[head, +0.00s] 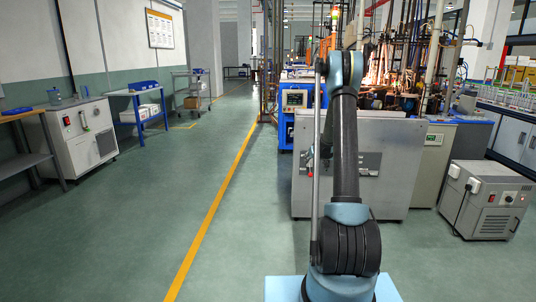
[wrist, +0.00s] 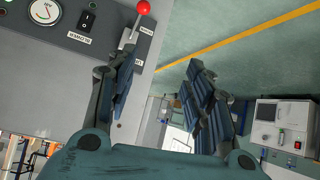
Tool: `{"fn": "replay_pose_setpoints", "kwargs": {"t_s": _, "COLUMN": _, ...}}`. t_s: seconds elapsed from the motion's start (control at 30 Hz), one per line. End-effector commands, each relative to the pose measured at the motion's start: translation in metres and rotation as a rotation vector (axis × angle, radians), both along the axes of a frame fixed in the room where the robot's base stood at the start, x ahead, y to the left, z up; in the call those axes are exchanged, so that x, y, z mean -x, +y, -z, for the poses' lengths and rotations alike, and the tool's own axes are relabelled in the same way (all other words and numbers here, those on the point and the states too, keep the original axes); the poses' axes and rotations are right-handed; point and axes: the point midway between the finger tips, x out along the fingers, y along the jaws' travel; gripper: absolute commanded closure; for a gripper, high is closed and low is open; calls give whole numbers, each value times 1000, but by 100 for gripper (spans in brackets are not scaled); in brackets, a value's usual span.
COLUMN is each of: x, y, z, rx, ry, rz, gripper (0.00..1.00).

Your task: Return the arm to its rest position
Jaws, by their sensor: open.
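My arm (head: 343,150) stands raised in the middle of the head view, bent at a high elbow, with its forearm reaching away. My gripper is mostly hidden behind the arm there. In the wrist view my gripper (wrist: 162,60) is open, its two dark blue fingers wide apart with nothing between them. A lever with a red ball (wrist: 143,7) on a grey panel (wrist: 60,65) shows just beyond the left finger's tip. I cannot tell whether finger and lever touch.
The panel carries a gauge (wrist: 43,11) and a black switch (wrist: 87,22). A grey machine front (head: 393,165) stands ahead of the arm. A grey box unit (head: 488,205) sits on the floor at right. Green floor (head: 120,240) left of the yellow line (head: 207,225) is open.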

Motion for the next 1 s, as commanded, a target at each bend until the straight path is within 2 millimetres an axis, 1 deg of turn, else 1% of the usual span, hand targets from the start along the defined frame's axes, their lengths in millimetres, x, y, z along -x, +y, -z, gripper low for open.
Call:
{"fn": "replay_pose_setpoints", "kwargs": {"t_s": 0.03, "x": 12, "y": 4, "z": -13, "rx": -2, "ry": 13, "rz": -1, "gripper": 53}}
{"fn": "replay_pose_setpoints", "kwargs": {"t_s": 0.2, "x": 49, "y": 16, "z": -48, "rx": -12, "ry": 59, "rz": -1, "gripper": 53}}
{"fn": "replay_pose_setpoints", "kwargs": {"t_s": 0.37, "x": 87, "y": 27, "z": -77, "rx": -19, "ry": 105, "rz": 1, "gripper": 53}}
{"fn": "replay_pose_setpoints", "kwargs": {"t_s": 0.5, "x": 124, "y": 35, "z": -99, "rx": -24, "ry": 144, "rz": 5, "gripper": 53}}
{"fn": "replay_pose_setpoints", "kwargs": {"t_s": 0.57, "x": 140, "y": 38, "z": -108, "rx": -26, "ry": 160, "rz": 8, "gripper": 53}}
{"fn": "replay_pose_setpoints", "kwargs": {"t_s": 0.7, "x": 179, "y": 46, "z": -126, "rx": -31, "ry": 200, "rz": 13, "gripper": 53}}
{"fn": "replay_pose_setpoints", "kwargs": {"t_s": 0.87, "x": 226, "y": 54, "z": -141, "rx": -33, "ry": 244, "rz": 20, "gripper": 53}}
{"fn": "replay_pose_setpoints", "kwargs": {"t_s": 1.0, "x": 269, "y": 60, "z": -152, "rx": -36, "ry": 283, "rz": 28, "gripper": 53}}
